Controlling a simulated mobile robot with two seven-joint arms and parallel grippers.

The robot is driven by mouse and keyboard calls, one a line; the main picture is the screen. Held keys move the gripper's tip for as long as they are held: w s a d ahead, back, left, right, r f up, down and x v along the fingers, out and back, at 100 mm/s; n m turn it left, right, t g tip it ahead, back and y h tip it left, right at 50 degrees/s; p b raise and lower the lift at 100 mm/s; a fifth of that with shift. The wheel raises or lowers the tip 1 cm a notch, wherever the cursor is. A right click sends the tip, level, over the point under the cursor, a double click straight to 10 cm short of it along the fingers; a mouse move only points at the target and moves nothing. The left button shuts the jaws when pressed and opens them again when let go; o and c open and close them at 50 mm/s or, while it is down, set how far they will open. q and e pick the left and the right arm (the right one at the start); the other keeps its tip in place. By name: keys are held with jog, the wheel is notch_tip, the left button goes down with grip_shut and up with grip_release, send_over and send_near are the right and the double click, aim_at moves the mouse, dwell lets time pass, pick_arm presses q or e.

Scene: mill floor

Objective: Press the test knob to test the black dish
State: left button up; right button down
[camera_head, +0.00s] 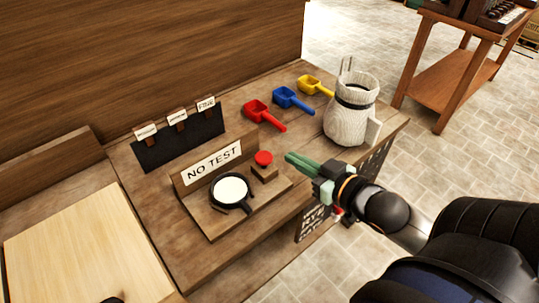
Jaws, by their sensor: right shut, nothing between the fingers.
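The red test knob (263,158) sits on a small wooden block at the right of a wooden stand (215,221). The stand bears a sign (213,161) that reads "NO TEST". The black dish (247,209) rests on the stand left of the knob, with something white (230,190) filling it. My right gripper (290,160) is shut and empty. Its green fingertips point left, just to the right of the knob in the picture, with a small gap visible between them.
Red (257,112), blue (289,98) and yellow (311,85) scoops lie behind the stand. A pale jug (350,115) stands at the right, close to my right gripper. A black rack (179,139) with labels stands behind left. A pale board (75,245) lies at left.

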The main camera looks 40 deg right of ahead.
send_over(269, 162)
notch_tip(269, 162, down, 2)
notch_tip(269, 162, down, 4)
jog(key=shift+r+b, duration=0.25)
jog(key=shift+b, duration=0.1)
jog(key=shift+f, duration=0.45)
